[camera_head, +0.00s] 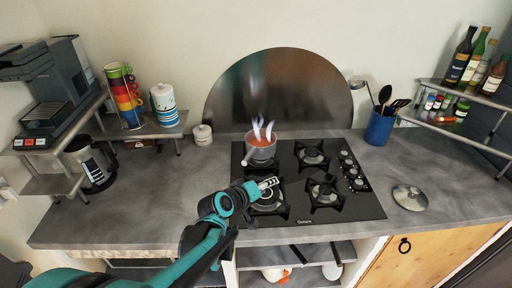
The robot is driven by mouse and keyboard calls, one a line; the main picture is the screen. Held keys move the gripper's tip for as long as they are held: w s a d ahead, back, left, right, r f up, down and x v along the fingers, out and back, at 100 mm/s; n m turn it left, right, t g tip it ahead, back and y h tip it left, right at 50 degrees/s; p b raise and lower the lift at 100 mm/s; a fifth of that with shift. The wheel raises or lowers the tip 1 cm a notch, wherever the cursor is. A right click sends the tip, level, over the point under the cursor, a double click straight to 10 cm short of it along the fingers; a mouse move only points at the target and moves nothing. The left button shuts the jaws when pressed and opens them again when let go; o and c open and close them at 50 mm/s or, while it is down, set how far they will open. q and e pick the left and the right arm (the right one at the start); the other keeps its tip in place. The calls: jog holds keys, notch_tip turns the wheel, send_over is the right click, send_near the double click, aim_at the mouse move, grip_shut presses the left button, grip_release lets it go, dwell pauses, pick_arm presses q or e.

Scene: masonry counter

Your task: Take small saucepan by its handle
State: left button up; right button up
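The small saucepan (262,150) stands on the back left burner of the black gas hob (367,207). It is grey with reddish contents, and white steam rises above it. Its short handle (246,160) seems to point toward the front left. My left gripper (272,183) is over the front left burner, in front of the saucepan and apart from it. Its fingers point right and look empty, but they are too small to tell how far apart they are. My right gripper is not in view.
A glass lid (410,197) lies right of the hob. A blue utensil holder (379,129) stands behind it, and a white lidded jar (202,135) stands left of the saucepan. A coffee pot (94,166) is at the left. The grey counter (140,205) is clear at front left.

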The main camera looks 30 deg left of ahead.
aim_at(248, 158)
pick_arm(q)
jog(key=w+a+n+t+y, duration=0.3)
jog(key=a+n, duration=0.4)
jog(key=a, duration=0.6)
jog(key=shift+h, duration=0.3)
jog(key=x, duration=0.8)
jog(key=shift+w+d+r, duration=0.15)
jog(key=shift+d, duration=0.2)
jog(key=shift+r, duration=0.1)
jog(key=shift+c, duration=0.8)
grip_shut()
